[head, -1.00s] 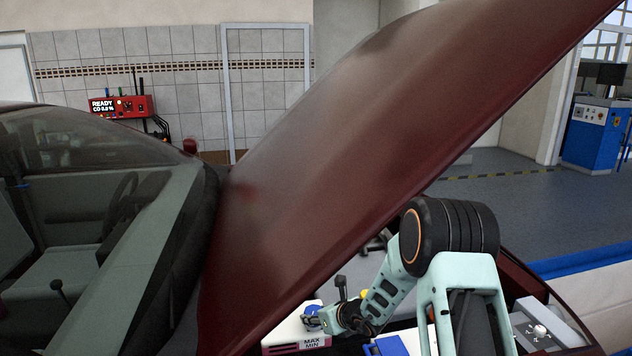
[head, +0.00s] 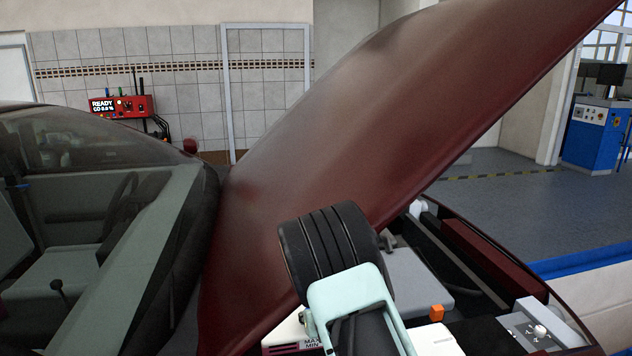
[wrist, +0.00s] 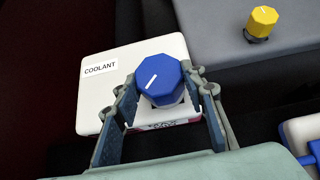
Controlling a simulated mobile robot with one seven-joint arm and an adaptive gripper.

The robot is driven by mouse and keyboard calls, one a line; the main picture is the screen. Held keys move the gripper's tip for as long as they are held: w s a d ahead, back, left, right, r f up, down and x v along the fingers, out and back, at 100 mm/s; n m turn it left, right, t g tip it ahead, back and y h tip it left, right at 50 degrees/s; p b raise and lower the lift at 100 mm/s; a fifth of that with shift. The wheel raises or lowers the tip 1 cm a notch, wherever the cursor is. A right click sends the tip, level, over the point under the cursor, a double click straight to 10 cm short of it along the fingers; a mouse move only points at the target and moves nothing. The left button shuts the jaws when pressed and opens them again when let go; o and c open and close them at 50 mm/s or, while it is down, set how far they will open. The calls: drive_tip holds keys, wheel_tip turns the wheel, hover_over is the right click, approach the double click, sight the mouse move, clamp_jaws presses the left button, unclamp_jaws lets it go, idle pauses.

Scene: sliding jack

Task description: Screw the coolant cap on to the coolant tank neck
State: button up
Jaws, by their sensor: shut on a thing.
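The white coolant tank (wrist: 95,100) with its COOLANT label shows in the wrist view; part of it, with MAX/MIN marks, shows in the head view (head: 285,333). The blue coolant cap (wrist: 161,80), with a white line on top, is over the tank's neck. The cap hides most of the neck, so I cannot tell how far it is seated. My gripper (wrist: 164,84) is shut on the cap, one finger on each side. In the head view my arm hides the gripper and cap.
A grey box (wrist: 215,40) with a yellow cap (wrist: 262,20) is behind and right of the tank. Another white container with a blue part (wrist: 313,150) is at the right edge. The raised dark red hood (head: 340,130) slopes close above my arm.

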drive_tip(key=shift+s+f, duration=0.1)
drive_tip(key=shift+f, duration=0.05)
drive_tip(key=o, duration=1.5)
drive_tip(key=shift+d, duration=0.1)
drive_tip(key=shift+w+d+n+g+y, duration=0.2)
drive_tip(key=shift+n+g+y, duration=0.1)
drive_tip(key=shift+n+y, duration=0.5)
drive_tip(key=shift+w+d+n+g+y, duration=0.1)
drive_tip(key=shift+n+g+y, duration=0.85)
drive_tip(key=shift+n, duration=0.6)
drive_tip(key=shift+w+d+n+g+y, duration=0.1)
drive_tip(key=shift+n+g+y, duration=0.55)
drive_tip(key=shift+n+y, duration=0.7)
drive_tip(key=n+g, duration=0.1)
drive_tip(key=n+g+y, duration=0.1)
drive_tip(key=n, duration=0.1)
drive_tip(key=n+g, duration=0.1)
drive_tip(key=n, duration=0.1)
drive_tip(key=shift+w+d+g, duration=0.1)
drive_tip(key=shift+w+g, duration=0.15)
drive_tip(key=shift+g, duration=0.15)
drive_tip(key=shift+w+n+g+y, duration=0.2)
drive_tip(key=shift+n+g+y, duration=0.2)
drive_tip(key=shift+n+g, duration=1.2)
drive_tip(key=shift+w+n+g, duration=0.15)
drive_tip(key=shift+n+g, duration=0.15)
drive_tip(key=shift+n, duration=0.3)
